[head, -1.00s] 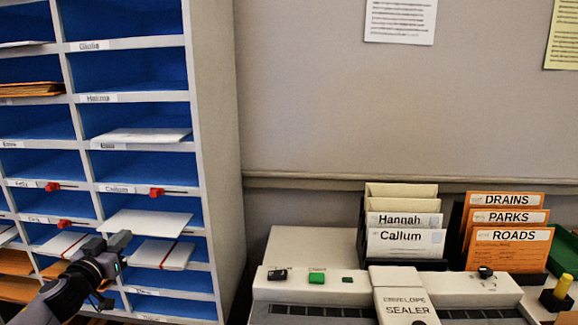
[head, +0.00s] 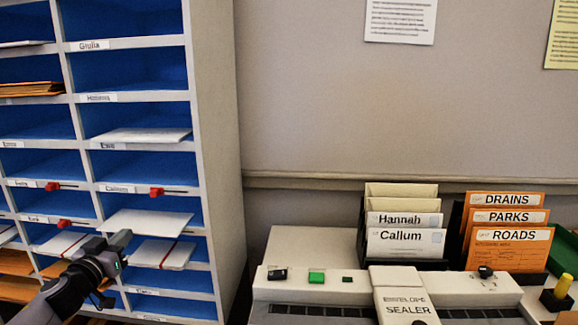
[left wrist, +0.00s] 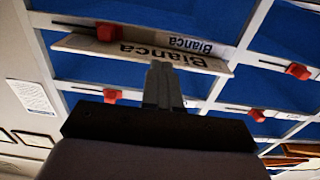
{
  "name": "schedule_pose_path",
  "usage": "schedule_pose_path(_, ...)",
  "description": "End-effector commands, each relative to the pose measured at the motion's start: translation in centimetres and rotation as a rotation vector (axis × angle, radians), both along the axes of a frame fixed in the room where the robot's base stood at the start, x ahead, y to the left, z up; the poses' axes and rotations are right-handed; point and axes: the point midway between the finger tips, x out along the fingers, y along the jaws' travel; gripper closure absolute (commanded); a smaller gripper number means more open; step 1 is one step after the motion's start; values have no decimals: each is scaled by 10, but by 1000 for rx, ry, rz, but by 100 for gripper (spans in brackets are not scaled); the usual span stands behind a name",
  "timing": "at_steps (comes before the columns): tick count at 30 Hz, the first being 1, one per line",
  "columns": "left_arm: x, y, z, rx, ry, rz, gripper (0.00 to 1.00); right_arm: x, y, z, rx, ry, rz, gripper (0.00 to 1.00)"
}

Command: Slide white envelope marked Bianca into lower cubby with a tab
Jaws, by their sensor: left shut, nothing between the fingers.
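A white envelope (head: 148,222) lies flat in a lower cubby of the rack's right column, its front part sticking out. In the left wrist view, upside down, the front of the envelope (left wrist: 125,50) reads "Bianca", and a cubby label (left wrist: 190,45) beside it also reads "Bianca". A red tab (left wrist: 110,33) sits on a dark slot near that label. My left gripper (head: 125,238) is shut and empty at the envelope's front edge; its fingertips (left wrist: 160,68) overlap that edge in the wrist view. I cannot tell whether they touch. My right gripper is not in view.
The rack (head: 215,150) has blue-backed cubbies. More red tabs (head: 157,191) sit on cubby lips, and a red-banded white bundle (head: 160,254) lies one cubby below. An envelope sealer (head: 405,305) and file holders with orange folders (head: 508,245) stand at right.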

Motion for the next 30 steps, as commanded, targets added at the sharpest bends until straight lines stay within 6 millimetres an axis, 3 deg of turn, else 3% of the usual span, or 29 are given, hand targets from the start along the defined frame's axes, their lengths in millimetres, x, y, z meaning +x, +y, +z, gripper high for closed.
schedule_pose_path(30,31,-3,-1,-2,-1,-1,100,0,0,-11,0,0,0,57)
